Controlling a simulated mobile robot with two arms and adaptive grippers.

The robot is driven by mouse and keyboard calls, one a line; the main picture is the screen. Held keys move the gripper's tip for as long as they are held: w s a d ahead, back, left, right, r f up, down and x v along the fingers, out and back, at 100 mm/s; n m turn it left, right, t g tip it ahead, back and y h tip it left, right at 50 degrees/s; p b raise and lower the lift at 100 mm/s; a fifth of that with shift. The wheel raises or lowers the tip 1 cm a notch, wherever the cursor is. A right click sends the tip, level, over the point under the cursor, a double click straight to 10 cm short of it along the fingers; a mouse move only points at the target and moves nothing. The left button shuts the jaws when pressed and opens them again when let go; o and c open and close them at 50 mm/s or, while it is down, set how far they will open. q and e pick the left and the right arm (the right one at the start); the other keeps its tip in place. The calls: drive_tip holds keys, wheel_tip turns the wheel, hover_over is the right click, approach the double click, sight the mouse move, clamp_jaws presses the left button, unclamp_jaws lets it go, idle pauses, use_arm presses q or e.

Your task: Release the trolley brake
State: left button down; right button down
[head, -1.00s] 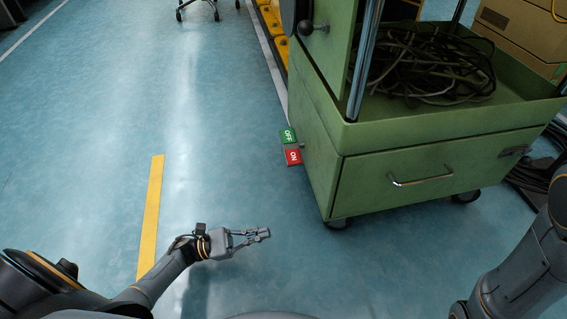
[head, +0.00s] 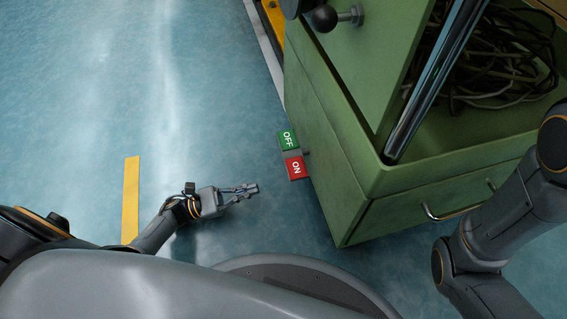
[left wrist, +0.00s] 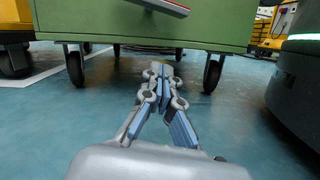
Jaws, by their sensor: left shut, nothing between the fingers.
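The brake pedal is a two-part rocker low on the left side of the green trolley (head: 318,120). Its green OFF half (head: 288,140) is farther from me and its red ON half (head: 296,167) is nearer. My left gripper (head: 252,189) is shut and empty, low over the floor. It is left of and slightly nearer than the red half, with a gap between. In the left wrist view the shut fingers (left wrist: 161,70) point toward the trolley's underside (left wrist: 230,25). A grey plate with a red edge (left wrist: 168,5), apparently the pedal, shows at the top. My right gripper is out of view.
Black casters (left wrist: 212,74) stand under the trolley. A ball-ended knob (head: 324,18) sticks out from its upper part. Coiled cables (head: 490,55) lie in its tray. Blue floor with a yellow strip (head: 131,195) is open to the left.

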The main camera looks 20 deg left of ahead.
sight(292, 154)
use_arm(q)
drive_tip(key=shift+d, duration=0.1)
drive_tip(key=w+d+r+b, duration=0.2)
drive_tip(key=w+d+r, duration=0.2)
drive_tip(key=d+r, duration=0.2)
drive_tip(key=shift+d+r, duration=0.2)
drive_tip(key=shift+d, duration=1.15)
drive_tip(key=shift+w, duration=0.1)
